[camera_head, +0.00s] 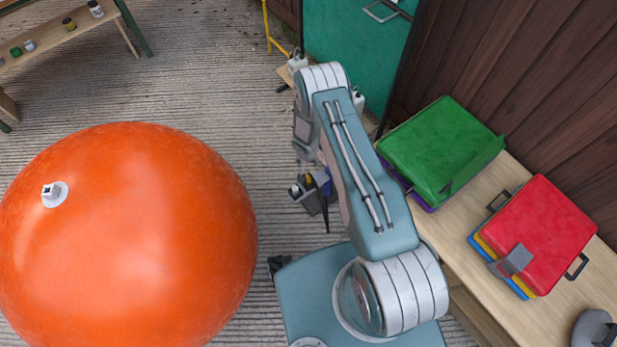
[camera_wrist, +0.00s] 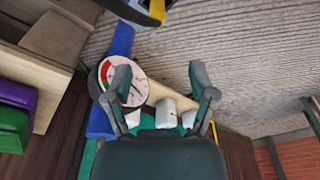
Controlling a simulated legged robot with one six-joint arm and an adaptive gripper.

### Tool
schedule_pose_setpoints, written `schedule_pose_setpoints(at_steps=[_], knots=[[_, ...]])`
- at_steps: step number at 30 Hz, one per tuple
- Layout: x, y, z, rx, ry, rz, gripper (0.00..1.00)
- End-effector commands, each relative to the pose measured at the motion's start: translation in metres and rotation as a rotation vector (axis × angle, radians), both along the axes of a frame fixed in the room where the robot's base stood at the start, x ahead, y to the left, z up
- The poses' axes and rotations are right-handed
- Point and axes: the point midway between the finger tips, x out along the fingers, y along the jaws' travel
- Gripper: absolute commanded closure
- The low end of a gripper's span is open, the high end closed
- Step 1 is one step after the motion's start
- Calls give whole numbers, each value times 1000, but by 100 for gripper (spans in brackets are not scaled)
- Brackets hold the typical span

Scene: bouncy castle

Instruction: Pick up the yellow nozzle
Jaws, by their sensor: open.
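In the wrist view my gripper (camera_wrist: 161,82) is open, its two dark fingers spread with nothing between the tips. A yellow piece (camera_wrist: 157,11) with black beside it is cut off at the top edge, beyond the fingertips. It may be the yellow nozzle, but its full shape is out of frame. In the head view a small yellow spot (camera_head: 308,181) shows on a grey and blue device (camera_head: 313,192) on the floor, beside my arm. My gripper (camera_head: 304,146) hangs above that device in the head view, partly hidden by my arm.
A round gauge (camera_wrist: 124,80) and a blue tube (camera_wrist: 121,42) lie behind the left finger. A large orange ball (camera_head: 125,235) fills the left of the head view. A bench (camera_head: 468,225) with green (camera_head: 440,148) and red cases (camera_head: 540,232) stands right.

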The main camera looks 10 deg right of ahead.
Motion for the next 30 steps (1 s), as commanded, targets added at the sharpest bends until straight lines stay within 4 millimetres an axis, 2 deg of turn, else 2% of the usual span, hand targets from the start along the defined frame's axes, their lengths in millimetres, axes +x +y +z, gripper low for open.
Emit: schedule_pose_setpoints(at_steps=[5, 12, 20, 30], knots=[[-3, 0, -15, 3, 4, -3, 27], [2, -2, -50, 4, 4, -5, 27], [4, -4, -68, 3, 4, -4, 27], [9, -8, -109, 4, 3, -4, 27]])
